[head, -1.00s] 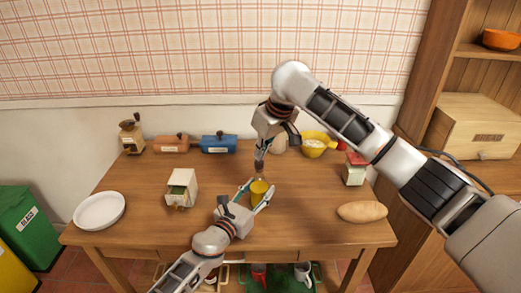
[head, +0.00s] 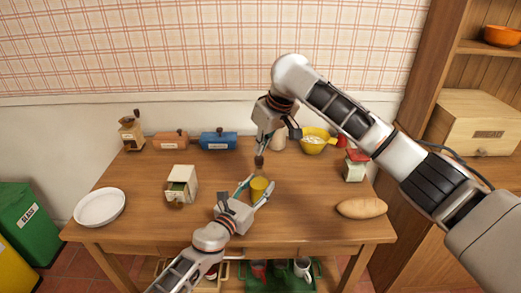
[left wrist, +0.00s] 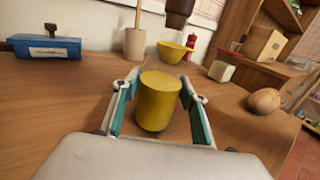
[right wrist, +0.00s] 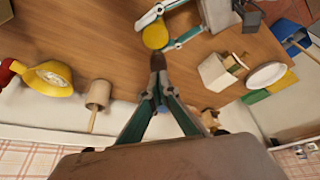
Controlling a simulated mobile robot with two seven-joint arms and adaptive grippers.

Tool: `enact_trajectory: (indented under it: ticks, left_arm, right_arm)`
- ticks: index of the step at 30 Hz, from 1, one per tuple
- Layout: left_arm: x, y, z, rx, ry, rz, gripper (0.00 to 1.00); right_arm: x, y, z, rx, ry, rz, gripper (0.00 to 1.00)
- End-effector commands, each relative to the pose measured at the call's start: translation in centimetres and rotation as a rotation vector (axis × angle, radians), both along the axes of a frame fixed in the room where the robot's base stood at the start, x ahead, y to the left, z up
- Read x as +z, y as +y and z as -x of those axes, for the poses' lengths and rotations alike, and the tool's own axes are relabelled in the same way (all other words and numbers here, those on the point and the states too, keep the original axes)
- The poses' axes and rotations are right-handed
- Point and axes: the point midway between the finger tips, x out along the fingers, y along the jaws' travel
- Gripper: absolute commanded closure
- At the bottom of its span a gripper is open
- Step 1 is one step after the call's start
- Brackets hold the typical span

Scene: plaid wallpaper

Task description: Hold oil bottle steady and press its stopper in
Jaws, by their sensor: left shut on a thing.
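The oil bottle (head: 259,186), a plain yellow cylinder, stands upright near the middle of the wooden table. It also shows in the left wrist view (left wrist: 158,102), between the teal-padded fingers. My left gripper (head: 256,193) is shut around the bottle from the front, low on its sides. The dark brown stopper (head: 259,160) is apart from the bottle, beyond and above its top in the head view. My right gripper (head: 264,145) points down and is shut on the stopper. In the right wrist view the stopper (right wrist: 157,62) sticks out past the fingertips, near the yellow bottle (right wrist: 155,36).
A white box (head: 182,183) and white plate (head: 100,207) lie to the left. Bread (head: 362,208) and a small red-topped box (head: 355,165) lie to the right. A blue box (head: 218,141) and yellow colander (head: 314,141) stand at the back. The table around the bottle is clear.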

Motion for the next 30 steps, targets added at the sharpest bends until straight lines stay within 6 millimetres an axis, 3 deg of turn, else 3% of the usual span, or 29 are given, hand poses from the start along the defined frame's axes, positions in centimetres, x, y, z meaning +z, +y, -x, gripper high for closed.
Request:
enact_trajectory:
  ticks: [30]
  left_arm:
    - [0.0,0.0,0.0,0.000,0.000,0.000,0.87]
  right_arm:
    - [5.4,0.0,0.0,0.000,0.000,-0.001,1.00]
